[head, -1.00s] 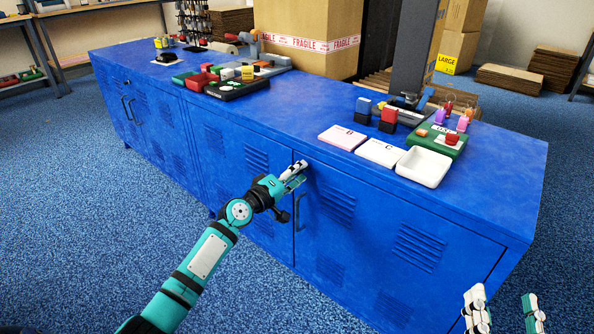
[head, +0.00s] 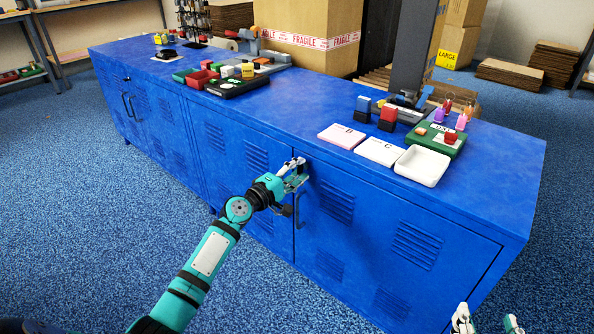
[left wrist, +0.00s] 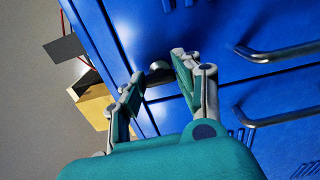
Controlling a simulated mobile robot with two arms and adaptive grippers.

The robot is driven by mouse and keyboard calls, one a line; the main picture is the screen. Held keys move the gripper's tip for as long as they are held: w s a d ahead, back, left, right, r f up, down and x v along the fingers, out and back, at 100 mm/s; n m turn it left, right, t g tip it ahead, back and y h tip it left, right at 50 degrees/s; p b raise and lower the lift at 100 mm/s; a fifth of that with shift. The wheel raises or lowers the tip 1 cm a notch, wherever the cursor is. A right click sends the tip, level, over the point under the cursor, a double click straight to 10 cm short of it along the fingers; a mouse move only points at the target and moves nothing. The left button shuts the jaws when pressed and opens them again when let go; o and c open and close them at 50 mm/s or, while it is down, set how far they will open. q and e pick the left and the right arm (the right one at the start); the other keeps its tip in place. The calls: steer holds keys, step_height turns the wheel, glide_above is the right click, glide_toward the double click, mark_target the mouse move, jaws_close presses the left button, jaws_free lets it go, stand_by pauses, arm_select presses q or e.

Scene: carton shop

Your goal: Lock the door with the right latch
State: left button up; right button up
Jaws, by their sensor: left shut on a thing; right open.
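The blue cabinet has a closed-looking pair of doors at its right end, with the right door (head: 375,235) facing me. My left gripper (head: 297,172) is at the top of the seam between these doors. In the left wrist view its fingers (left wrist: 157,85) are on either side of a small metallic latch knob (left wrist: 158,67), shut on it. The fingers mostly hide the latch in the head view. Two bar handles (left wrist: 280,52) (left wrist: 280,116) show to the right in the wrist view. My right gripper (head: 488,320) is open and empty at the bottom right edge, partly cut off.
The cabinet top holds a white tray (head: 422,166), a pink card (head: 342,136), a white card (head: 380,151) and a green box (head: 438,139) near the right end. A large carton (head: 305,35) stands behind. The blue floor in front is clear.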

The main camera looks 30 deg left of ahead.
arm_select(q)
steer(key=o, duration=1.1)
steer(key=shift+o, duration=0.2)
steer(key=v, duration=1.2)
steer(key=shift+d+f, duration=0.1)
